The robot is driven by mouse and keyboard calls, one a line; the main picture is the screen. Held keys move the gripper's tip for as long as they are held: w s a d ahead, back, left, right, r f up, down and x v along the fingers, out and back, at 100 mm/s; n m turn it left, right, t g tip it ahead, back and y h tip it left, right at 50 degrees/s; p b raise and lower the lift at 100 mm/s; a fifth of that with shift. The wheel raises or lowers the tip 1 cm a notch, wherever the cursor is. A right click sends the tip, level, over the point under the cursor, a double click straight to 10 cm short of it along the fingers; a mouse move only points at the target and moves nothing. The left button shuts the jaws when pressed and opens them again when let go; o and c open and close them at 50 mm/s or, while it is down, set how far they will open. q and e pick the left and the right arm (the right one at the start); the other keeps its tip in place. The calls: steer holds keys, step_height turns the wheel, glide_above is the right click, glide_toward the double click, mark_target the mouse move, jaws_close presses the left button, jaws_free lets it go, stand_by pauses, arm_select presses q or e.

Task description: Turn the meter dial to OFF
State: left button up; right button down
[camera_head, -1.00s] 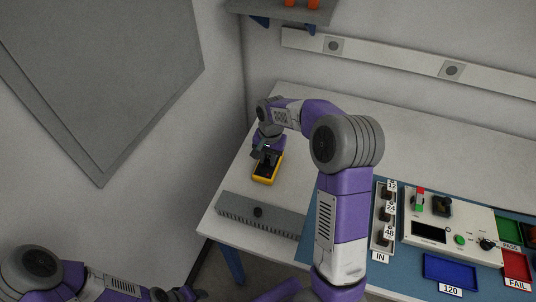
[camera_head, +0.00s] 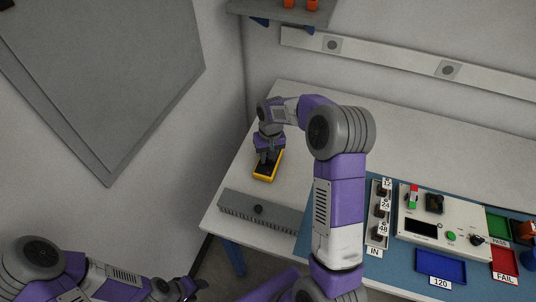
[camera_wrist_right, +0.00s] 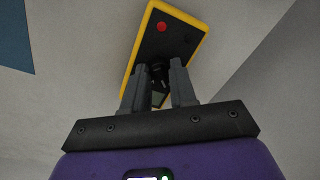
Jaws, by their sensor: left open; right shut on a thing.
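The yellow and black meter (camera_head: 264,176) lies on the white table's left part in the head view. It fills the top of the right wrist view, where its black face (camera_wrist_right: 168,40) carries a red spot and a small black one. My right gripper (camera_head: 268,161) is over the meter, and in the wrist view its two fingers (camera_wrist_right: 160,84) are shut on the dark dial (camera_wrist_right: 159,70). The dial's pointing direction and any OFF mark are hidden or too small to read. My left gripper (camera_head: 192,286) is low at the bottom left, away from the table, open and empty.
A grey slotted bar (camera_head: 257,209) lies along the table's front edge. To the right are a test panel (camera_head: 424,228), a blue tray (camera_head: 440,264), a green tray (camera_head: 498,224) and a red tray (camera_head: 505,258). The table behind the meter is clear.

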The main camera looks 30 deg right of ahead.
stand_by(0.3)
steer(key=c, duration=0.9)
jaws_free()
steer(key=shift+r, duration=0.1)
steer(key=r+p, duration=0.2)
steer(key=r, duration=0.5)
steer(key=shift+d+r, duration=0.2)
